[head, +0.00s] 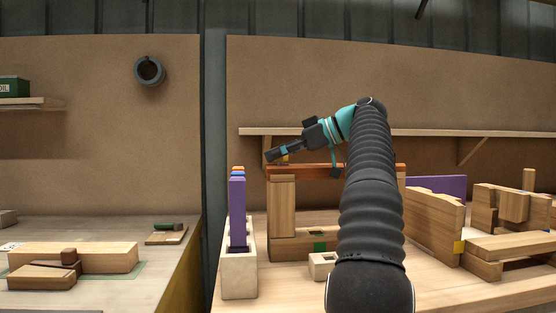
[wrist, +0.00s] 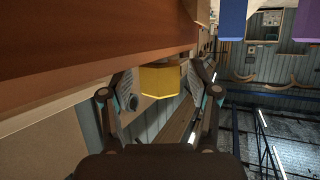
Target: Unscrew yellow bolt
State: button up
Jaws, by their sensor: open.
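The yellow bolt (wrist: 160,80) shows in the wrist view as a hexagonal head against the edge of a reddish-brown beam (wrist: 60,50). My gripper (wrist: 163,88) is open, with one finger on each side of the bolt head. I cannot tell whether either finger touches it. In the head view my gripper (head: 272,154) is at the left end of the reddish-brown beam (head: 310,169), just above it. A small yellow patch (head: 284,159) shows there, mostly hidden by the gripper. The bolt's shaft is not visible.
A wooden post (head: 283,205) supports the beam's left end. A pale block holder (head: 238,275) with an upright purple piece (head: 238,215) stands to the left. Wooden assemblies (head: 500,210) fill the bench's right side. A wall shelf (head: 460,133) runs behind.

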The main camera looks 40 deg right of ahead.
jog(key=m+h+b, duration=0.1)
jog(key=f+m+t+h+b, duration=0.1)
jog(key=b, duration=0.1)
jog(key=shift+s+a+m+h, duration=0.1)
jog(key=shift+a+m+h, duration=0.05)
jog(key=shift+m+h, duration=0.15)
jog(key=shift+r+m+t+h+b, duration=0.2)
jog(key=shift+m+t+h+b, duration=0.1)
jog(key=shift+m+h, duration=0.3)
jog(key=shift+r+m+t+h+b, duration=0.15)
jog(key=shift+m+t+h+b, duration=0.15)
jog(key=shift+m+h, duration=0.25)
jog(key=m+h+b, duration=0.1)
jog(key=m+h, duration=0.1)
jog(key=shift+h+b, duration=0.3)
jog(key=shift+h, duration=0.05)
jog(key=shift+d+r+m+g+h, duration=0.1)
jog(key=shift+d+m+g+h, duration=0.1)
jog(key=shift+m+h, duration=0.9)
jog(key=shift+d+m+g+h, duration=0.1)
jog(key=shift+m+g+h, duration=0.1)
jog(key=shift+m+h, duration=0.85)
jog(key=c, duration=1.2)
grip_shut()
jog(key=shift+r+n+y+p, duration=0.1)
jog(key=shift+n+y+p, duration=0.3)
jog(key=shift+n, duration=0.2)
jog(key=shift+n+t+y, duration=0.4)
jog(key=shift+y, duration=0.05)
